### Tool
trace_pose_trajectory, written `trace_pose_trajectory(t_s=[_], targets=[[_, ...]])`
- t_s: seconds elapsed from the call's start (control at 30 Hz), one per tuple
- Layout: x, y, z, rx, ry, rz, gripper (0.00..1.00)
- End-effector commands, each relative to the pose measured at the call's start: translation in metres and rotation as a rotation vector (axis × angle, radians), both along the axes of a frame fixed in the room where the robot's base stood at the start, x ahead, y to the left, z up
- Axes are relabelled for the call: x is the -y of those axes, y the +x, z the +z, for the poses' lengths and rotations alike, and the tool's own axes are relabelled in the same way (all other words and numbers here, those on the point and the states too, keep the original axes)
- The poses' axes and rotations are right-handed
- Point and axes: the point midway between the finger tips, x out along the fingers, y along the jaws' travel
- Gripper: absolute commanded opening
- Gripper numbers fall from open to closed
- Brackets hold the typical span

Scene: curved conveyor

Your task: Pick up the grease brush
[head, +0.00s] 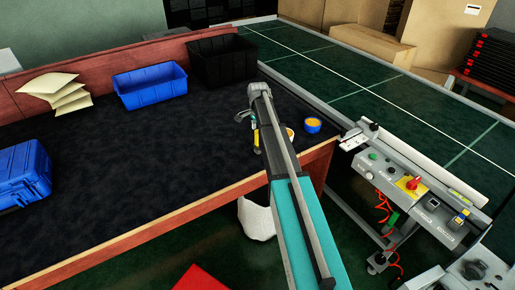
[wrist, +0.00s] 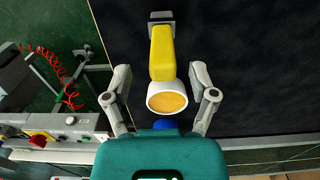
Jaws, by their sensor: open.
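A yellow piece with a grey end (wrist: 161,52), which looks like the grease brush, lies in the middle of the wrist view. In the head view a yellow piece (head: 256,139) shows beside my arm near the table's front right corner. A white-rimmed round cup with an orange face (wrist: 167,102) overlaps its near end in the wrist view; the cup also shows in the head view (head: 290,133). My gripper (wrist: 160,72) is open, its two fingers apart on either side of the yellow piece and cup. In the head view my arm hides most of the gripper.
A blue tin with an orange top (head: 312,125) stands right of the cup. A blue bin (head: 150,86), a black bin (head: 222,62), another blue bin (head: 22,176) and envelopes (head: 58,90) are on the dark table. A green conveyor (head: 370,90) and control panel (head: 410,184) lie right.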

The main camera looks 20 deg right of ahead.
Motion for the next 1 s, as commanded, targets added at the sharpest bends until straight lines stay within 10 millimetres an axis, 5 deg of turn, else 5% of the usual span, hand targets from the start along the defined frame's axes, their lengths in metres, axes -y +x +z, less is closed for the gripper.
trace_pose_trajectory(t_s=[0.4,1.0], targets=[[-0.002,0.002,-0.035,0.0,0.0,0.0,0.74],[-0.002,0.002,-0.039,0.0,0.0,0.0,0.74]])
